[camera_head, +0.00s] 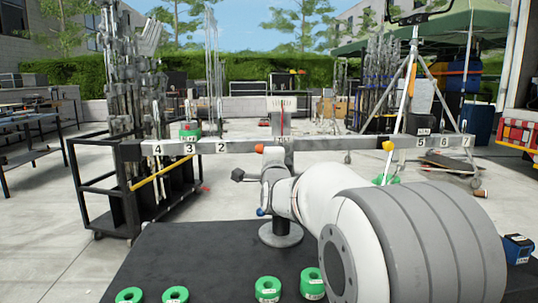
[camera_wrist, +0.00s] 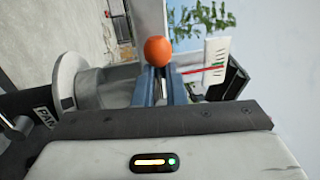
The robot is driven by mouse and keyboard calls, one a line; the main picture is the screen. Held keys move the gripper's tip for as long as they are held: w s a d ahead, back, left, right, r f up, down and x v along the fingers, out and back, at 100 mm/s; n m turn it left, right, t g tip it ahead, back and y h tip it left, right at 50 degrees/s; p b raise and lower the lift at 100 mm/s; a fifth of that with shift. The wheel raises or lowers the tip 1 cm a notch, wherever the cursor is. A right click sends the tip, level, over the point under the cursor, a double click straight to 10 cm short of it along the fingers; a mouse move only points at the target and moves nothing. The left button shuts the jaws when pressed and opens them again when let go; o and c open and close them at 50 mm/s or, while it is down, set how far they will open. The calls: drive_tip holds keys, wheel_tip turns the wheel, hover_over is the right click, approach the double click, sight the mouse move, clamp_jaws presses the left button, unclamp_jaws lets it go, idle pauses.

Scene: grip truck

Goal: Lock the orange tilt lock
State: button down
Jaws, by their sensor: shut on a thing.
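The orange tilt lock (camera_head: 259,149) shows as a round knob at the middle of the long grey bar, near the tilt label. In the wrist view the orange tilt lock (camera_wrist: 158,49) sits at the tips of my gripper (camera_wrist: 161,73). The two blue-grey fingers are close together and shut on the lock, with the ball standing beyond the tips. In the head view my white arm covers part of the mount and I cannot make out the fingers. A white scale (camera_wrist: 217,52) with a red pointer stands right of the lock.
The grey bar (camera_head: 340,143) spans the view with numbered labels. Green and red weights (camera_head: 190,131) sit on its left side. A blue knob (camera_head: 261,211) is lower on the mount. Several green rings (camera_head: 268,289) lie on the black platform (camera_head: 190,255). A black cart (camera_head: 110,190) stands left.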

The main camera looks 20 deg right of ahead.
drive_tip(key=shift+r, duration=0.2)
drive_tip(key=c, duration=1.5)
unclamp_jaws()
drive_tip(key=shift+f, duration=0.1)
drive_tip(key=p+v, duration=0.1)
drive_tip(key=v, duration=0.6)
drive_tip(key=shift+s, duration=0.4)
drive_tip(key=shift+a, duration=0.1)
